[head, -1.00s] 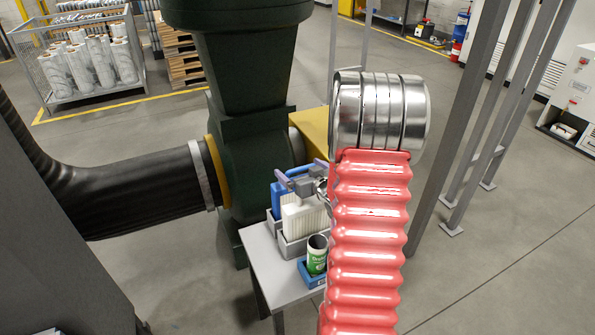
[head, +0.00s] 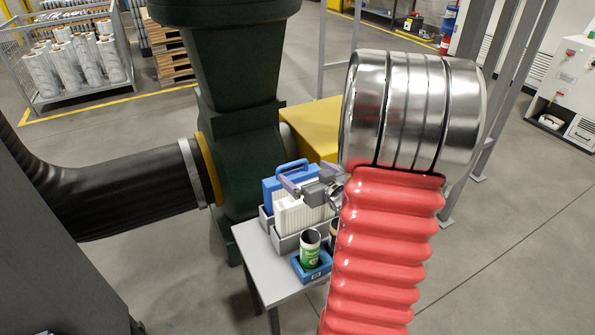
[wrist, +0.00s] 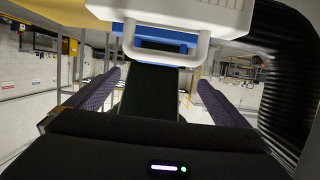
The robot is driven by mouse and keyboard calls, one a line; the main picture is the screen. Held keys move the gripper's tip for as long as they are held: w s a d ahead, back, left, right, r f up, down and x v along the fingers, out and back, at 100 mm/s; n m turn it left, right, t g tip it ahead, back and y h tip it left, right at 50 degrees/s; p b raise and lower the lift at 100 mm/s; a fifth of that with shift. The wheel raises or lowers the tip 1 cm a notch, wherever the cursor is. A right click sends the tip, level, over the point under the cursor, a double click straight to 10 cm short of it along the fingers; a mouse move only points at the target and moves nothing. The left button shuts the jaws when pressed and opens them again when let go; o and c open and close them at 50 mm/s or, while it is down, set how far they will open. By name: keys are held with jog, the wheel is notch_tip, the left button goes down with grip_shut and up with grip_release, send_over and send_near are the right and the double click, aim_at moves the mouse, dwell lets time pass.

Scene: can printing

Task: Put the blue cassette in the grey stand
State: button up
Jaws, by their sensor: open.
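The blue cassette (head: 270,192), with a blue loop handle on top, stands upright at the back of a small grey table. It sits in or behind a grey holder (head: 265,220). A white ribbed cassette (head: 290,219) stands in front of it in another grey holder (head: 287,244). I cannot tell which holder is the grey stand. My gripper (head: 303,178) is open above the cassettes, its purple fingers apart and empty. In the wrist view a white handle (wrist: 165,60) shows ahead of the spread fingers (wrist: 157,85), with blue behind it.
A blue tray (head: 312,272) with a green-and-white can (head: 311,248) is on the grey table (head: 262,262) in front of the holders. A dark green machine (head: 240,150) stands behind, with a black duct to the left. My red arm hides the table's right side.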

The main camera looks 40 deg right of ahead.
jog(key=shift+v, duration=0.75)
jog(key=a+r+g+h, duration=0.1)
jog(key=a+r+g, duration=0.1)
jog(key=a+r, duration=0.35)
jog(key=a+r+g, duration=0.2)
jog(key=a+r, duration=0.1)
jog(key=a, duration=0.5)
jog(key=s+a+r+n+g+y, duration=0.1)
jog(key=s+a+g+y, duration=0.1)
jog(key=s+a, duration=0.5)
jog(key=s+a+r+n+g+y, duration=0.1)
jog(key=s+a, duration=0.5)
jog(key=a, duration=0.9)
jog(key=shift+s+n+g+y, duration=0.4)
jog(key=shift+n+g+y, duration=0.25)
jog(key=shift+y, duration=0.35)
